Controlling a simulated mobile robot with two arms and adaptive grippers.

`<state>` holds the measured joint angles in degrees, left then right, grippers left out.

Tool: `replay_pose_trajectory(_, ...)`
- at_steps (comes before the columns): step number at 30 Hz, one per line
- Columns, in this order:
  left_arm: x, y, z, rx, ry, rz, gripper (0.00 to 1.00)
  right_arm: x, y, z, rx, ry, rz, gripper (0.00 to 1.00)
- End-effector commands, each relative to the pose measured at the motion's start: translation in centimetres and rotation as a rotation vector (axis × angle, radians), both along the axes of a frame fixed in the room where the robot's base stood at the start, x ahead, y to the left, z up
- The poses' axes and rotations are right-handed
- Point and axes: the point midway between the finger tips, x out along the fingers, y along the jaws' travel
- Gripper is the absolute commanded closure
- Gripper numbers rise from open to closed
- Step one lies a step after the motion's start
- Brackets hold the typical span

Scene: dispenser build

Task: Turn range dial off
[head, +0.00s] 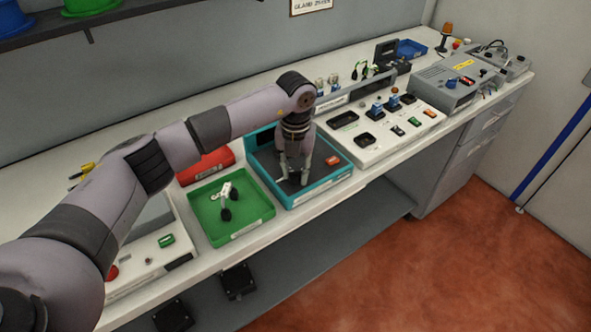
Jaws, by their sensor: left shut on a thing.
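A grey instrument box (458,85) stands on the right part of the bench. My left gripper (294,180) points down over the teal tray (322,188), well to the left of the box. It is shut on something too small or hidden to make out. My right gripper is not in view.
A green tray (262,211) holds a small white and black part. A red block (333,160) lies in the teal tray. A white panel (375,150) with sockets and switches lies between the teal tray and the grey box. Red floor is clear in front.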

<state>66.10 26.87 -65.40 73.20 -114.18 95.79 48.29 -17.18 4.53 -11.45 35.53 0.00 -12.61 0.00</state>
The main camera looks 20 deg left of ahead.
Motion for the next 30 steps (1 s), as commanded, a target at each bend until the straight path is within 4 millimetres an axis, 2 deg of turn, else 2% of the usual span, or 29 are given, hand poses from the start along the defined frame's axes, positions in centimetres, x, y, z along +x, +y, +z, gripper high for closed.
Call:
replay_pose_trajectory(9, 0.06, 0.06, 0.07, 0.001, -0.002, 0.004, 0.99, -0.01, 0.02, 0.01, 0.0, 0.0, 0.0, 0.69)
replay_pose_trajectory(10, 0.06, 0.06, 0.07, 0.001, -0.002, 0.004, 0.7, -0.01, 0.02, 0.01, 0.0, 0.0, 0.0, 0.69)
replay_pose_trajectory(18, 0.04, 0.04, 0.03, 0.0, -0.001, 0.003, 0.52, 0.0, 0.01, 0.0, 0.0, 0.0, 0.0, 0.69)
replay_pose_trajectory(26, 0.02, 0.01, 0.02, 0.0, -0.001, 0.002, 0.52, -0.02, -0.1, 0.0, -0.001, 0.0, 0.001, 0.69)
replay_pose_trajectory(30, 0.09, 0.01, 0.77, -0.001, -0.002, 0.002, 0.52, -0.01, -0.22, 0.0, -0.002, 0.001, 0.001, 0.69)
